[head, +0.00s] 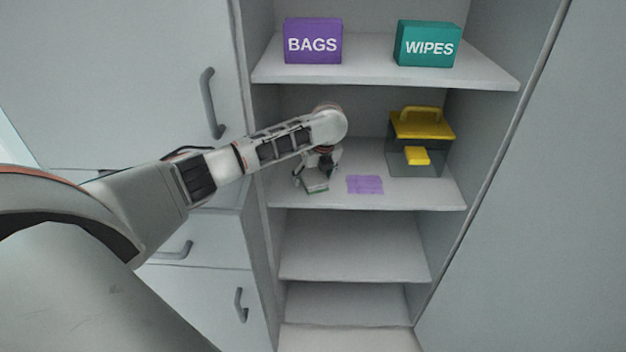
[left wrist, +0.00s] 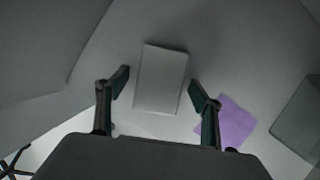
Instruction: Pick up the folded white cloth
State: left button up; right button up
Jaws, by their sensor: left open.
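The folded white cloth (left wrist: 161,78) is a pale flat rectangle on the shelf in the left wrist view. In the head view my left gripper largely covers its place, and I cannot make it out clearly there. My left gripper (left wrist: 160,90) is open, with one finger to each side of the cloth and a gap on both sides. In the head view the left gripper (head: 317,179) points down over the left part of the middle shelf. I cannot tell its exact height above the cloth. My right gripper is not in view.
A purple cloth (head: 365,185) lies right of the gripper, also in the wrist view (left wrist: 234,124). A clear box with a yellow lid (head: 422,126) stands further right. The purple BAGS box (head: 313,42) and teal WIPES box (head: 428,45) stand on the shelf above. The lower shelves are empty.

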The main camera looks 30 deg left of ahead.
pick_arm(q)
jog(key=shift+f, duration=0.25)
dwell(0.6)
jog(key=c, duration=1.1)
